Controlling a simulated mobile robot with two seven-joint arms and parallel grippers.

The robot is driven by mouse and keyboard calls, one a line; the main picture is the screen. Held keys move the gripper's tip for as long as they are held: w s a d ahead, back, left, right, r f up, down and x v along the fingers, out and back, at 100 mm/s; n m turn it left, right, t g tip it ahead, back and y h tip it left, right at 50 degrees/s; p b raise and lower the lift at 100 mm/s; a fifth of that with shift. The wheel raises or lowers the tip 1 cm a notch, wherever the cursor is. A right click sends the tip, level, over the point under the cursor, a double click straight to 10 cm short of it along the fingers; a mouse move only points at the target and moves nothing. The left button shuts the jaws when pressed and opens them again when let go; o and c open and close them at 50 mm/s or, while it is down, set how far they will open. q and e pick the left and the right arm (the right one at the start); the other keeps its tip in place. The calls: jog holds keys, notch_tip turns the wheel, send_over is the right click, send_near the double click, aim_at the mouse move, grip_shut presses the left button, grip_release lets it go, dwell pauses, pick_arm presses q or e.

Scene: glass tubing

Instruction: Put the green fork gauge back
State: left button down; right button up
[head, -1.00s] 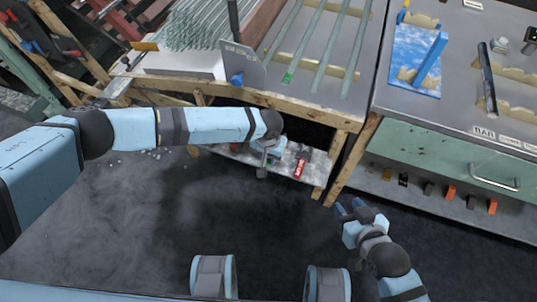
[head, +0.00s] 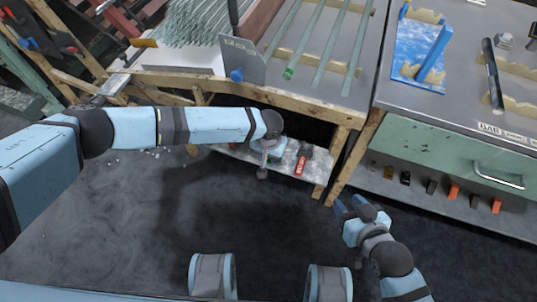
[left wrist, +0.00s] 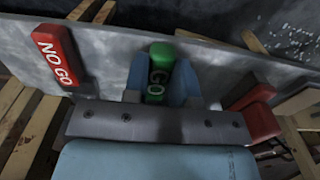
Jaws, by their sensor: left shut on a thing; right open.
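The green gauge (left wrist: 158,70), marked GO, stands between the two blue fingers of my left gripper (left wrist: 162,82) in the left wrist view. My left gripper is shut on it. The gauge is over or against a grey shelf (left wrist: 110,50); I cannot tell whether it touches. In the head view my left gripper (head: 266,158) is at the low shelf under the bench, and the green gauge is not clearly visible there. My right gripper (head: 353,207) is open and empty, low in front of the right bench.
A red NO GO gauge (left wrist: 53,53) lies left of the green one in the left wrist view; red parts (left wrist: 256,112) are at the right. Wooden bench legs (head: 340,160) stand beside the shelf. The right bench has a green drawer (head: 440,160). The floor in front is clear.

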pick_arm(q)
jog(key=shift+f, duration=0.35)
pick_arm(e)
jog(key=shift+f, duration=0.15)
pick_arm(q)
jog(key=c, duration=0.8)
grip_release()
jog(key=shift+c, duration=0.2)
pick_arm(e)
jog(key=shift+r, duration=0.2)
pick_arm(q)
notch_tip(320, 180, up, 5)
jog(key=shift+f+p, duration=0.1)
jog(key=shift+p, duration=0.6)
notch_tip(320, 180, up, 9)
jog(key=p, duration=0.2)
pick_arm(e)
jog(key=shift+s+d+r+g, duration=0.15)
jog(key=shift+d+r+g, duration=0.1)
jog(key=shift+d+g, duration=0.05)
